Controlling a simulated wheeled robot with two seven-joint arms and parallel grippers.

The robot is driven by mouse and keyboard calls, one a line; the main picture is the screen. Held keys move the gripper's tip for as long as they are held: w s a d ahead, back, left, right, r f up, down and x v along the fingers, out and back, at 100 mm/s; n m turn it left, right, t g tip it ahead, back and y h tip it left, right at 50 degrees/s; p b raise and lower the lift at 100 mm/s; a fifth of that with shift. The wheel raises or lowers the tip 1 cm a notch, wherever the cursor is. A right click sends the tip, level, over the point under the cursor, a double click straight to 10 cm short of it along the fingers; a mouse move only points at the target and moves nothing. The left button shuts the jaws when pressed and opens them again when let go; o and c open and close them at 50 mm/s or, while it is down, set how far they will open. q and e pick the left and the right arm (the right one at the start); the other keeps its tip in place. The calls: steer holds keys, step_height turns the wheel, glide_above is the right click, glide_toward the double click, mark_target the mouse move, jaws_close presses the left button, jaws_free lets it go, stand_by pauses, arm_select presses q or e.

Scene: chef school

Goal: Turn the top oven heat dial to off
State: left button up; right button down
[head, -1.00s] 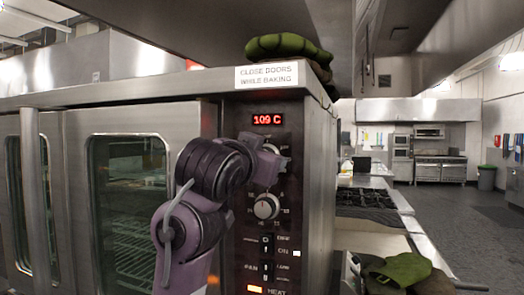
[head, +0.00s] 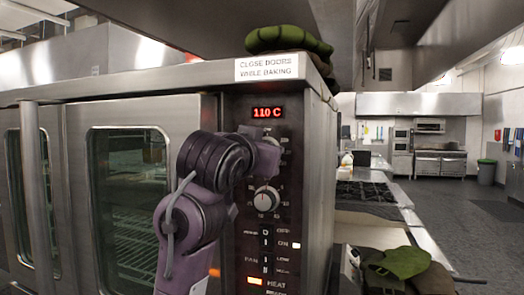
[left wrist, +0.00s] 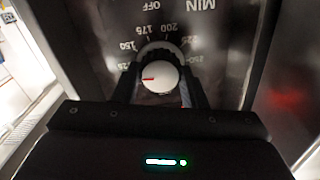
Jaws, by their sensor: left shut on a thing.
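The top heat dial (left wrist: 161,78) is a round white knob with a red pointer line, on the dark oven panel. In the left wrist view its line points left, near the 125 and 150 marks. The OFF mark (left wrist: 158,6) is at the top of that view, apart from the line. My left gripper (left wrist: 163,72) has its two dark fingers on either side of the knob, shut on it. In the head view my left gripper (head: 266,158) and wrist cover most of this dial. My right gripper is in neither view.
A lower white dial (head: 267,199) sits just under my gripper. The red display (head: 267,112) above reads 110 C. Switches (head: 265,238) and a lit heat lamp (head: 254,281) are below. Glass oven doors (head: 130,205) stand to the left. A green mitt (head: 290,39) lies on top.

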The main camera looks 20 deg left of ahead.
arm_select(q)
steer(key=shift+a+f+n, duration=0.1)
steer(key=shift+a+n, duration=0.05)
steer(key=shift+n, duration=4.4)
steer(key=shift+a+n, duration=0.1)
steer(key=shift+n, duration=4.45)
steer(key=o, duration=1)
steer(key=shift+c, duration=0.2)
